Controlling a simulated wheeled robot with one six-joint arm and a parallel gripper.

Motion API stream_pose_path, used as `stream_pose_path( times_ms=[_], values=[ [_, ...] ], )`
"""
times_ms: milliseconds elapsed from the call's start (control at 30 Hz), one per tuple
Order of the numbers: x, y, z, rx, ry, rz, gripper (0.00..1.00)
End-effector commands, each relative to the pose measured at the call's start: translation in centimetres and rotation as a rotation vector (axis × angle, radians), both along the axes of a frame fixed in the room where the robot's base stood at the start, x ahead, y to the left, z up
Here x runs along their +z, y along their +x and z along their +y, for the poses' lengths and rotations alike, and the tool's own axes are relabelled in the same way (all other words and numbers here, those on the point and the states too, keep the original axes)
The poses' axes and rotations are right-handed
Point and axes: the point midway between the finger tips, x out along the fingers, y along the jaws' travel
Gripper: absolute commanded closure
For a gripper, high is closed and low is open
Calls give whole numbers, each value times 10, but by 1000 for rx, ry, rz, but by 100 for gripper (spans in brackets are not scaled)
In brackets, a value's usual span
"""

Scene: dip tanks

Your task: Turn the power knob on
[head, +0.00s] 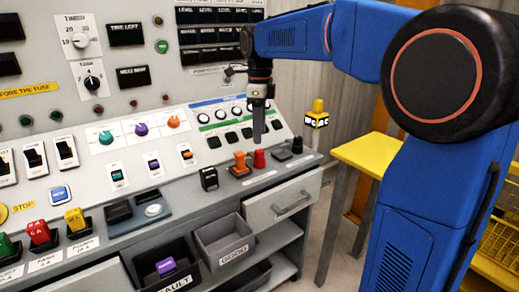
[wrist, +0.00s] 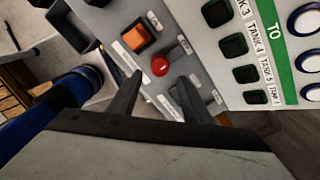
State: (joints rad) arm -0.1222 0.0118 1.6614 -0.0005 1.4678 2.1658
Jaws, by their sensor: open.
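No knob has a readable power label, so I cannot tell which one is the power knob. On the sloped panel are a teal knob (head: 106,137), a purple knob (head: 141,129) and an orange knob (head: 174,122). My gripper (head: 258,138) points down above the console's right part, over a red-topped item (head: 259,158). In the wrist view my gripper (wrist: 160,80) is open and empty; the red round top (wrist: 160,65) shows between and beyond the fingertips.
An orange-topped item (head: 240,162) stands left of the red one. A grey bin (head: 223,240) and a drawer (head: 283,205) sit below the console. A yellow table (head: 375,152) stands at the right. Colored blocks, including a red one (head: 40,233), line the front left.

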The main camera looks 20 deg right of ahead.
Motion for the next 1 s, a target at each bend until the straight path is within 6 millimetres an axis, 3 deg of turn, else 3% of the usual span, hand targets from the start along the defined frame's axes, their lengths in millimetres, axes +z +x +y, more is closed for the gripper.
stream_pose_path(
  times_ms=[200, 400, 833, 1000],
  values=[
    [-37, -1, 0, 0, -1, 3, 55],
    [-60, 0, 0, 0, 0, 1, 55],
    [-68, 0, 0, 0, 0, 0, 55],
    [-68, 0, 0, 0, 0, 0, 94]
  ],
)
